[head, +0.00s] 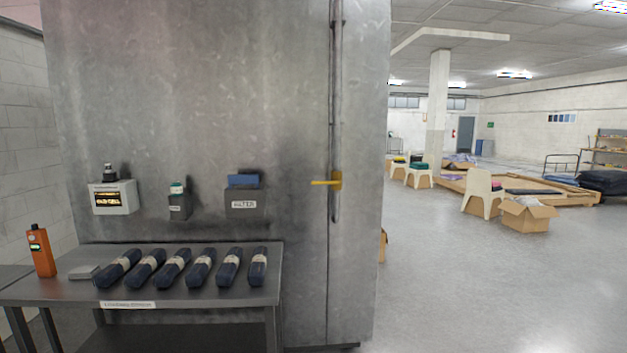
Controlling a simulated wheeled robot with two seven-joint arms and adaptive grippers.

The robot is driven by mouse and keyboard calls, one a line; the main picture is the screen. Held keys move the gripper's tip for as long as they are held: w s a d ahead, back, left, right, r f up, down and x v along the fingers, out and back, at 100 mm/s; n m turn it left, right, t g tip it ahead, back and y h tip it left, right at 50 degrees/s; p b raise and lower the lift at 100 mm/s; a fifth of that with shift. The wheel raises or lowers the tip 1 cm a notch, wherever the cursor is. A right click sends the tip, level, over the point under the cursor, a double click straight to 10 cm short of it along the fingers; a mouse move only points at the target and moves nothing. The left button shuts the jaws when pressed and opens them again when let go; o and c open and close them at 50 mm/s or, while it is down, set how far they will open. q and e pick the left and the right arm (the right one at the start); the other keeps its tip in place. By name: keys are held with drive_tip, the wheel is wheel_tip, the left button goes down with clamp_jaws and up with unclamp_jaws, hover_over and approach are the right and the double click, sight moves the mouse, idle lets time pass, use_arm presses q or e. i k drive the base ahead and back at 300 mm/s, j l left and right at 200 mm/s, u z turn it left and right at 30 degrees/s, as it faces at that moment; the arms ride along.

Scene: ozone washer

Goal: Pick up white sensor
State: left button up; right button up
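No thing is clearly marked as the white sensor. A light grey-white box (113,199) with a lit amber display is mounted on the metal cabinet at the left, with a small dark knob-like part on top. A small white-and-green piece (178,188) sits in a dark holder (179,208) to its right. A flat light grey piece (84,272) lies on the metal table (190,293), beside the dark rolls. I cannot tell which of these is the sensor. Neither of my grippers is in view.
Several dark rolls (173,268) with pale bands lie in a row on the table. An orange handheld device (41,251) stands at its left end. A blue block sits in a holder labelled FILTER (244,204). Open floor lies right.

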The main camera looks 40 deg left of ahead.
sight(108, 167)
drive_tip(key=u, duration=2.75)
drive_tip(key=i+j+z, duration=0.2)
drive_tip(key=j+z, duration=0.2)
drive_tip(key=j, duration=0.3)
drive_tip(key=i+j+z, duration=0.15)
drive_tip(key=j+z, duration=0.25)
drive_tip(key=j, duration=0.35)
drive_tip(key=j+z, duration=0.4)
drive_tip(key=j, duration=0.35)
drive_tip(key=k+j+z, duration=0.1)
drive_tip(key=j+z, duration=0.3)
drive_tip(key=j, duration=0.35)
